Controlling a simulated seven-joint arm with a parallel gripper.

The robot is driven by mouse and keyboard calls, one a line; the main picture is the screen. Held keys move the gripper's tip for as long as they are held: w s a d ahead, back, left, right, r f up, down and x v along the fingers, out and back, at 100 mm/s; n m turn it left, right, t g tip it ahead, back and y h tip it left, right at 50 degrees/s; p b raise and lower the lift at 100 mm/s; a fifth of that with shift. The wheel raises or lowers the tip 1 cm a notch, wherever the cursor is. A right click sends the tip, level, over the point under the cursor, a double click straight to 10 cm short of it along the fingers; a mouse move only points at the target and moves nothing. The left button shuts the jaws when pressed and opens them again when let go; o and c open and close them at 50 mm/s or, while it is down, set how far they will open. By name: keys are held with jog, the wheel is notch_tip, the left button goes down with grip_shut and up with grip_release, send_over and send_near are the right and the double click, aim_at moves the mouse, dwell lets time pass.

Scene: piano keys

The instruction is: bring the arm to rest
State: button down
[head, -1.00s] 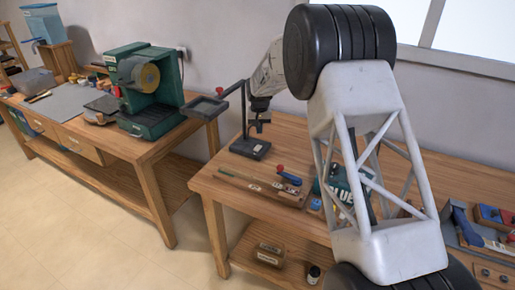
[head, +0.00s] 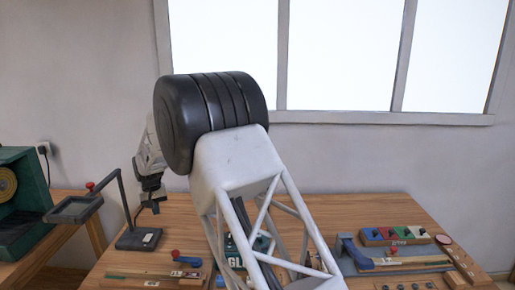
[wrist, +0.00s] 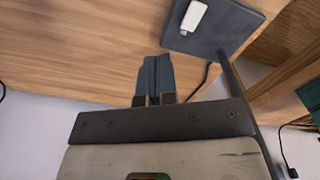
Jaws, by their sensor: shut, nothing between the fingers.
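My gripper (head: 153,207) hangs at the end of my grey arm, left of the arm's big black joint in the head view. It points down, close by the upright of a black stand and apart from the wooden bench top (head: 330,210). In the wrist view the two dark fingers (wrist: 153,62) lie together, shut with nothing between them, above bare wood. My arm's lattice link hides the middle of the bench in the head view.
The black stand's base (head: 126,240) is close to my gripper; its arm carries a dark frame (head: 75,210). A green machine (head: 25,225) stands at the left. A block set (head: 396,234) is at the right. Bare wood shows behind my link.

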jog(key=s+d+r+m, duration=0.1)
jog(key=s+d+r, duration=0.2)
jog(key=d+r, duration=0.6)
jog(key=s+d+r, duration=0.3)
jog(key=d+r, duration=0.2)
jog(key=d, duration=0.7)
jog(key=s+d+r+m+t, duration=0.1)
jog(key=s+d+r, duration=0.2)
jog(key=s+d, duration=0.35)
jog(key=s+d+r+m, duration=0.1)
jog(key=s+d+r, duration=0.25)
jog(key=d, duration=0.55)
jog(key=s+d+f+m, duration=0.1)
jog(key=s+d, duration=0.6)
jog(key=s, duration=0.4)
jog(key=s+d+f+m+t, duration=0.1)
jog(key=s+d, duration=0.6)
jog(key=s, duration=0.5)
jog(key=s+d+f, duration=0.2)
jog(key=s+d, duration=0.6)
jog(key=s, duration=0.4)
jog(key=shift+m, duration=0.4)
jog(key=shift+w+a, duration=0.1)
